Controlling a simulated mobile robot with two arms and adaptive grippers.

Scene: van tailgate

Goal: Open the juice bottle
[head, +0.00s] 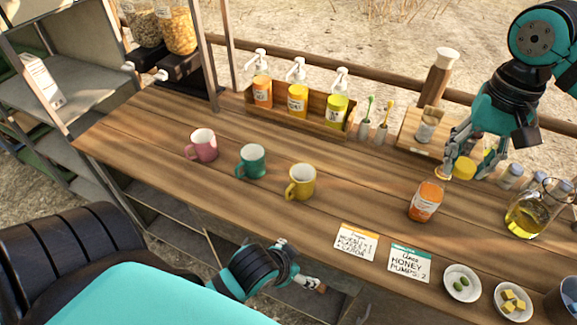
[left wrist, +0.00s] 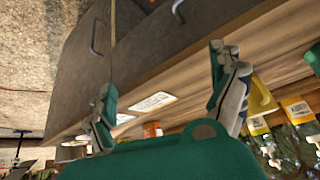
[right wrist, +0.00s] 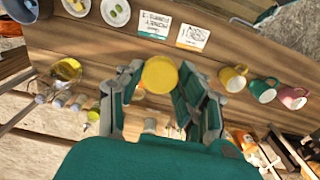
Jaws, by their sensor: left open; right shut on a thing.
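The juice bottle (head: 425,201), orange with a pale label, stands upright on the counter, and no yellow cap shows on its top. My right gripper (head: 464,170) is shut on a round yellow cap (right wrist: 160,75), held above the counter, up and to the right of the bottle in the head view. In the right wrist view the cap sits between the fingers and the bottle is not clearly seen. My left gripper (head: 302,266) is open and empty in front of the counter's near edge; its spread fingers show in the left wrist view (left wrist: 165,80).
Pink (head: 203,146), green (head: 251,161) and yellow (head: 301,182) mugs stand left of the bottle. Two cards (head: 409,262) and small dishes (head: 462,283) lie near the front edge. An oil jug (head: 525,215) stands right; a pump-bottle rack (head: 300,115) stands behind.

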